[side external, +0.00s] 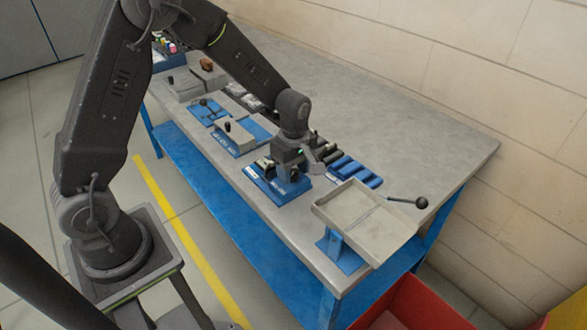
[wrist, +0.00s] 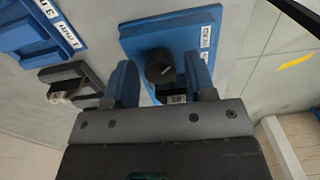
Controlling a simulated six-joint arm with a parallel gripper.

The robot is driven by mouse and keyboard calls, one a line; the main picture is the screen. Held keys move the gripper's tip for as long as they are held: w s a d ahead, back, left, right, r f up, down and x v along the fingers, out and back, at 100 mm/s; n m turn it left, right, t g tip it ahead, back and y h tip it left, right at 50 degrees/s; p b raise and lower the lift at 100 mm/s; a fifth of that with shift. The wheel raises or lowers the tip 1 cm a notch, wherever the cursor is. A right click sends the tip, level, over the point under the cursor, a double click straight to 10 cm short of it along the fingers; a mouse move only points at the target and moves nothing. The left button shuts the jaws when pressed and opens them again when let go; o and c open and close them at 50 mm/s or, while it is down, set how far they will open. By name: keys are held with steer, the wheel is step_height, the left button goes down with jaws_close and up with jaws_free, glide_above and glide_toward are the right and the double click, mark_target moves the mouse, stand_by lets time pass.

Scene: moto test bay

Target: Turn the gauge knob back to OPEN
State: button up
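A blue fixture (wrist: 140,40) with a white label strip holds a round dark knob (wrist: 158,68) with a short pale pointer line that slants up to the right in the wrist view. My gripper (wrist: 160,64) is open, with one finger on each side of the knob and a visible gap on both sides. In the side external view my gripper (side external: 309,157) is low over the blue fixture (side external: 284,188), and the knob cannot be made out clearly there.
A grey tray (side external: 348,216) on a blue stand is at the bench's near right end, with a black ball-ended lever (side external: 421,202) beside it. Blue ribbed blocks (side external: 356,171) lie right of my gripper. More blue fixtures (side external: 235,141) stand to the left. The back bench (side external: 400,130) is clear.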

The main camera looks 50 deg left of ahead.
steer(key=c, duration=0.7)
steer(key=shift+c, duration=0.2)
steer(key=shift+m, duration=0.3)
steer(key=m, duration=1.1)
steer(key=shift+m, duration=2.1)
